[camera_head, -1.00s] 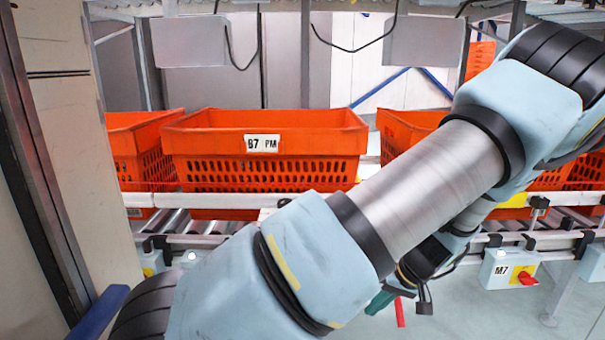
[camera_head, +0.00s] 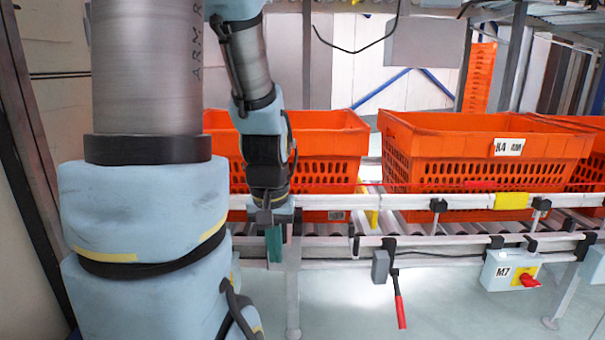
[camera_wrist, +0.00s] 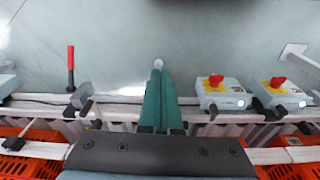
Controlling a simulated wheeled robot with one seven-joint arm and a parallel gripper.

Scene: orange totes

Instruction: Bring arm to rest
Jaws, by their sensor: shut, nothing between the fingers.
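My arm stands at the left in the head view, its links raised and folded so that the forearm hangs down. My gripper (camera_head: 274,243) has teal fingers, which point down in front of the conveyor rail. The fingers also show in the wrist view (camera_wrist: 158,95), pressed together with nothing between them. My gripper is apart from the orange totes. The arm hides part of the orange tote (camera_head: 330,140) behind it.
An orange tote labelled K4 AM (camera_head: 450,150) sits on the roller conveyor to the right. A white rail (camera_head: 400,201) runs along its front. A red-handled lever (camera_head: 400,310) hangs below, and a grey M7 switch box (camera_head: 508,270) is at right. Floor in front is clear.

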